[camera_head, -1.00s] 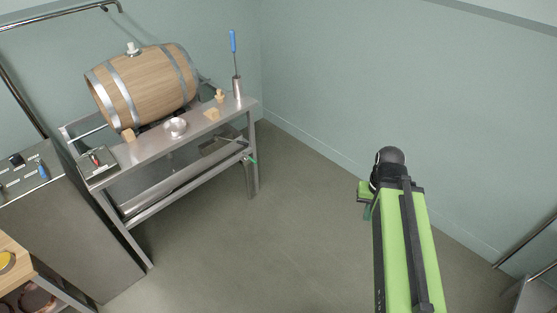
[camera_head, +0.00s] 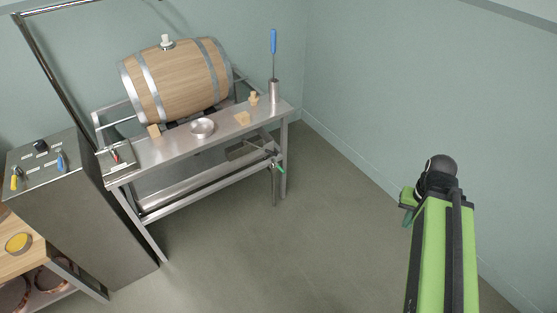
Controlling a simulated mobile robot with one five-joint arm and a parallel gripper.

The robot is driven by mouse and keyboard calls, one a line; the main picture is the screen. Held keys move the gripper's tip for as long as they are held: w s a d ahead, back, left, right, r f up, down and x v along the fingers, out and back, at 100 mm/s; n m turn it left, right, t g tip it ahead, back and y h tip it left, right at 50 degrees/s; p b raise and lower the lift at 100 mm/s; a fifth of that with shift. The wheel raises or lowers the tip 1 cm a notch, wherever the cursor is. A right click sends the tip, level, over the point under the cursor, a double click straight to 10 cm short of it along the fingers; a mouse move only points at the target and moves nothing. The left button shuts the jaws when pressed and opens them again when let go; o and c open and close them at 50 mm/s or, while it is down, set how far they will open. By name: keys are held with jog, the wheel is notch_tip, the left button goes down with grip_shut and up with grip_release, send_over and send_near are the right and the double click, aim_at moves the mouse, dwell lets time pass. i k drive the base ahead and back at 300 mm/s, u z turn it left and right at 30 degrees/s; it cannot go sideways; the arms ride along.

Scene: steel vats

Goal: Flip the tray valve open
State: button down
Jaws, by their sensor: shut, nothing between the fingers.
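The tray valve (camera_head: 280,169) is a small valve with a green handle at the right end of the steel bench, below its top. It is too small to tell how the handle is set. A long steel tray (camera_head: 185,189) runs under the bench top. My gripper (camera_head: 406,205) is at the end of my green arm, at the right of the picture. It is shut and empty, partly hidden by the arm, and well apart from the valve, to its right.
The steel bench (camera_head: 170,153) carries a wooden barrel (camera_head: 180,78), a small bowl (camera_head: 202,127), and a metal holder (camera_head: 274,92) with a blue-handled tool. A control cabinet (camera_head: 85,215) stands at left. The floor (camera_head: 290,250) between bench and arm is clear.

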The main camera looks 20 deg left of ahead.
aim_at(273, 162)
jog(key=i, duration=2)
jog(key=u, duration=1.6)
jog(key=k, duration=0.25)
jog(key=u, duration=2.65)
jog(key=i, duration=1)
jog(key=u, duration=0.4)
